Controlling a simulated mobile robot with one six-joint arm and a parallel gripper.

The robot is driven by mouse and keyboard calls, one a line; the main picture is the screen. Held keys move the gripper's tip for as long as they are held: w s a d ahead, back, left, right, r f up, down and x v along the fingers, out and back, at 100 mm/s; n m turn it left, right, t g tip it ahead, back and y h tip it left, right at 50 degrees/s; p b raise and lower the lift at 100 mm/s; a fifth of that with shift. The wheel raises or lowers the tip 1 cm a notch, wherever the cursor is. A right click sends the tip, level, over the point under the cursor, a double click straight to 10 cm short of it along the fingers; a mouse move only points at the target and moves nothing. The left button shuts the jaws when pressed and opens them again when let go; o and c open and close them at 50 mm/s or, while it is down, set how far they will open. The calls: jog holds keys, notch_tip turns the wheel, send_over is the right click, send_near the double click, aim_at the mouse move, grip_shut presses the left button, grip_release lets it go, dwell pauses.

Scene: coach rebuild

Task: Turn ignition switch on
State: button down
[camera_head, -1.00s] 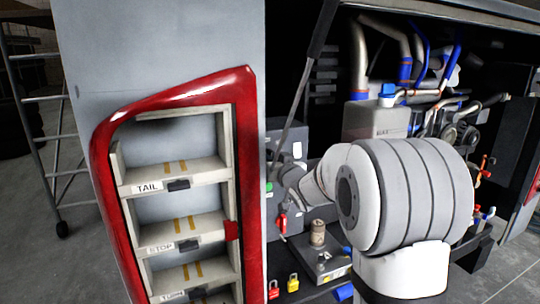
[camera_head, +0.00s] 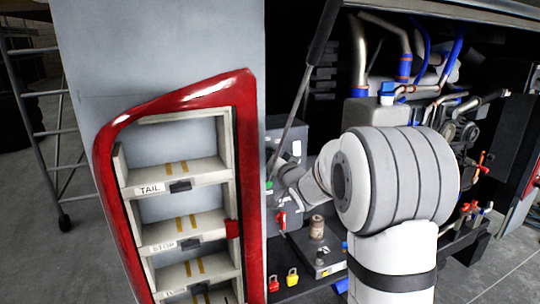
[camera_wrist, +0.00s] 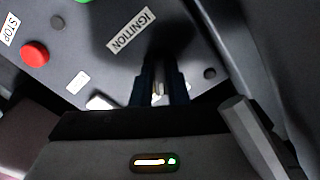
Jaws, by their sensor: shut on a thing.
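The IGNITION label (camera_wrist: 132,33) is on a dark grey panel (camera_wrist: 90,50) in the wrist view. My gripper (camera_wrist: 160,90) is at the panel just below the label, its two dark fingers shut on the ignition switch (camera_wrist: 158,88). Only a small pale part of the switch shows between the fingers; its turn position cannot be read. A red STOP button (camera_wrist: 35,54) with its STOP label (camera_wrist: 11,28) sits to the left. In the head view my arm reaches left to the grey control box, and my fingers cannot be made out there.
A red-framed shelf column (camera_head: 104,190) stands left of the open bay. A red handle (camera_head: 281,219) hangs below the box. Red (camera_head: 273,284) and yellow (camera_head: 292,278) padlocks lie below. Pipes and a grey tank (camera_head: 370,113) crowd the bay behind my arm.

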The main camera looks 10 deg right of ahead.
jog(key=c, duration=1.9)
grip_release()
jog(key=shift+w+d+r+m+p, duration=0.15)
jog(key=shift+m+p, duration=0.1)
jog(key=shift+m, duration=0.3)
jog(key=shift+s+d+f+m+p, duration=0.1)
jog(key=shift+d+m+p, duration=0.1)
jog(key=shift+m, duration=0.35)
jog(key=shift+c, duration=0.2)
jog(key=shift+a+r+m, duration=0.2)
jog(key=shift+a+m, duration=0.05)
jog(key=shift+m, duration=0.25)
grip_shut()
jog(key=shift+a+f+m+p, duration=0.1)
jog(key=shift+m+p, duration=0.5)
jog(key=shift+m, duration=0.4)
jog(key=o, duration=0.7)
grip_release()
jog(key=shift+s, duration=0.2)
